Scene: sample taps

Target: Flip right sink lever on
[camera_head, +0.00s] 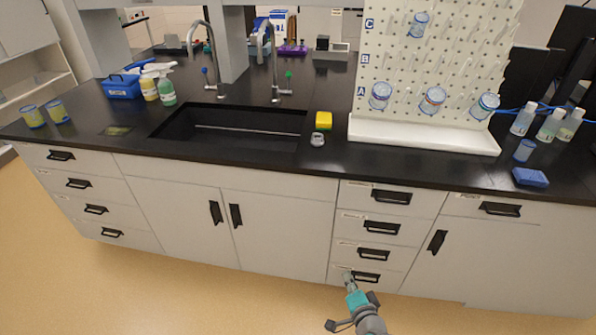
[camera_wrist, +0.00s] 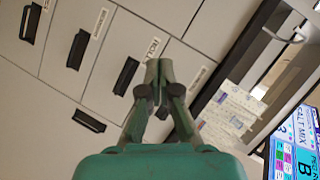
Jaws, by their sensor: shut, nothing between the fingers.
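The right sink tap (camera_head: 273,60) is a grey gooseneck at the back right of the black sink (camera_head: 232,128). Its lever (camera_head: 289,75) is small and green, to the right of the spout. The left tap (camera_head: 213,60) has a small blue lever (camera_head: 204,71). My gripper (camera_head: 347,274) is low in front of the drawers below the counter, well below and apart from the taps. In the wrist view my gripper (camera_wrist: 158,70) is shut and empty, with drawer fronts beyond it. No tap clearly shows in the wrist view.
A yellow sponge (camera_head: 323,120) sits right of the sink. A white pegboard (camera_head: 420,75) with glassware stands further right. Spray bottles (camera_head: 166,90) and a blue caddy (camera_head: 121,87) are at left.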

